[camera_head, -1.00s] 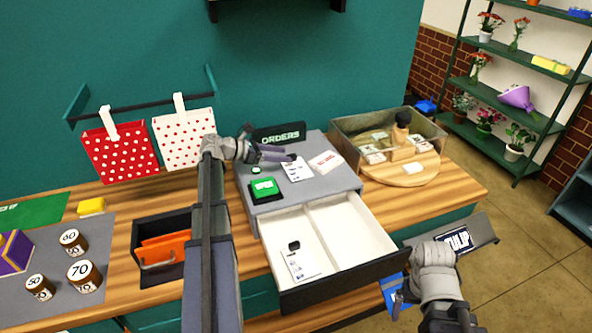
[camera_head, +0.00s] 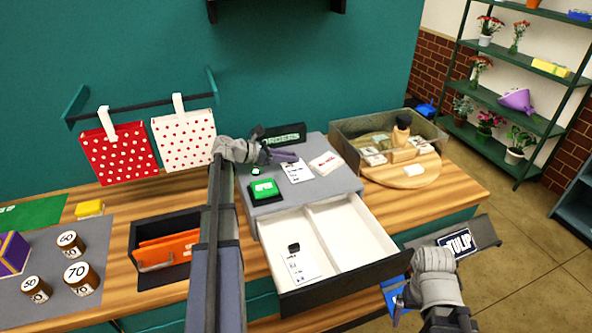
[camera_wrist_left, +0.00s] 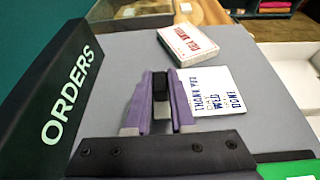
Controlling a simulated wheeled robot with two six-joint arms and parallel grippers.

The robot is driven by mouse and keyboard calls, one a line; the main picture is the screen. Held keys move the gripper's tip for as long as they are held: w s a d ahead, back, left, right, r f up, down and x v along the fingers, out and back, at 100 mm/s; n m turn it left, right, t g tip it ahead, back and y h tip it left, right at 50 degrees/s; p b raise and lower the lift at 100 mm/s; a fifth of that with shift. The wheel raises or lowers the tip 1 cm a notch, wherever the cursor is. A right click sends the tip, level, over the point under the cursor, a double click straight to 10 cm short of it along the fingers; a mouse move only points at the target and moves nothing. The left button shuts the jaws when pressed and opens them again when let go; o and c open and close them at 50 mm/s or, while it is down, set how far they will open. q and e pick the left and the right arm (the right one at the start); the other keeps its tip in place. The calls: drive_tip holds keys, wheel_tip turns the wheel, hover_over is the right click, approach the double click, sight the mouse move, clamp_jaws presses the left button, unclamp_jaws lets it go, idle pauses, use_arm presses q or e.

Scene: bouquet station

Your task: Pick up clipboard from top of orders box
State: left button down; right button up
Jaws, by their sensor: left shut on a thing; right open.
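The clipboard (camera_head: 296,171) is a small white sheet with dark writing on the grey top of the orders box (camera_head: 325,190). In the left wrist view the sheet (camera_wrist_left: 213,90) shows right of my purple fingers. My left gripper (camera_head: 287,157) is low over the box top at the sheet's wall-side end. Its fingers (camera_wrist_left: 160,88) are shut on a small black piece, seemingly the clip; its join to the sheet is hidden. My right gripper (camera_head: 400,303) is open, out front of the counter at the lower right. The black ORDERS sign (camera_wrist_left: 55,105) stands at the left.
A red-and-white box (camera_wrist_left: 188,44) and a green pad (camera_head: 264,188) share the box top. The open drawer (camera_head: 350,238) below holds a similar sheet (camera_head: 301,266). A glass-sided tray (camera_head: 345,130) stands at right. A TULIP sign (camera_head: 459,243) is by my right arm.

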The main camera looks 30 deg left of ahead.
use_arm(q)
drive_tip(key=shift+r, duration=0.1)
idle(0.6)
wheel_tip(320, 180, up, 18)
drive_tip(key=p, duration=1.8)
